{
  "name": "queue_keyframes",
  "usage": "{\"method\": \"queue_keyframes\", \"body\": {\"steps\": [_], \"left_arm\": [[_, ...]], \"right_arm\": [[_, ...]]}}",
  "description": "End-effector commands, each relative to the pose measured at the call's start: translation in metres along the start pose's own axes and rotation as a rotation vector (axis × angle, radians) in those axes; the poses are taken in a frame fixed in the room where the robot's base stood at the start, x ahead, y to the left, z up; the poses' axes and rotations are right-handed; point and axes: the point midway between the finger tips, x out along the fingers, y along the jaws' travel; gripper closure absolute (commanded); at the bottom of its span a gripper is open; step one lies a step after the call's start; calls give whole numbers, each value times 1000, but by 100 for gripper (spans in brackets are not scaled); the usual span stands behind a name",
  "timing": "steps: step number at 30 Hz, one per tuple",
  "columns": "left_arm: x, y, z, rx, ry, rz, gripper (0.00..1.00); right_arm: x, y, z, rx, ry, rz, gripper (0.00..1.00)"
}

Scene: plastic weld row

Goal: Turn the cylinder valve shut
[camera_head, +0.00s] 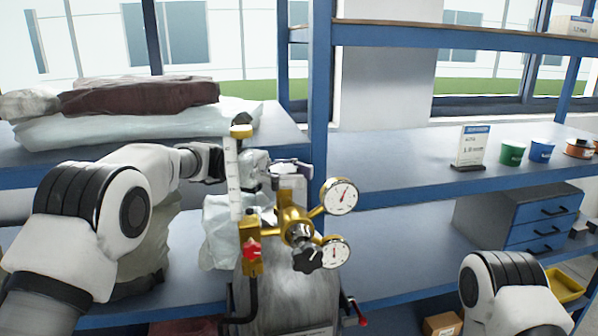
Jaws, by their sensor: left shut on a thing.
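A grey gas cylinder (292,296) stands upright in front of the shelves, with a brass regulator (290,218) on top. The regulator carries two round gauges, the upper one (341,196) and the lower one (335,252), and a black knob (308,259). A clear flow tube (233,180) with a red knob (252,249) stands at its left. My left gripper (288,168) reaches in from the left behind the flow tube and is shut at the cylinder's top, on the cylinder valve. The valve itself is mostly hidden by the gripper and regulator. My right gripper is out of view.
Blue shelving surrounds the cylinder. Folded sacks (140,96) lie on the left shelf. A sign (471,147) and small spools, one green (512,153), stand on the right shelf. A blue drawer unit (540,222) and yellow bin (566,285) are lower right.

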Motion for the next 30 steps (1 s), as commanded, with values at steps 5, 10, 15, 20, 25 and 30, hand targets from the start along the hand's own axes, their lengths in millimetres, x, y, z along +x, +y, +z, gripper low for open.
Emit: {"method": "queue_keyframes", "body": {"steps": [5,10,15,20,25,30], "left_arm": [[-1,0,0,1,-1,2,35],[0,0,0,1,-1,2,34],[0,0,2,2,0,2,34],[-1,0,22,4,0,2,34],[-2,0,63,7,0,1,34],[-2,0,93,3,-1,2,34]], "right_arm": [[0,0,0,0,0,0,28],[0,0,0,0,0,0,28],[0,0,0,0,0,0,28],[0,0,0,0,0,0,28],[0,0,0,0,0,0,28],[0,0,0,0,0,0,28]]}}
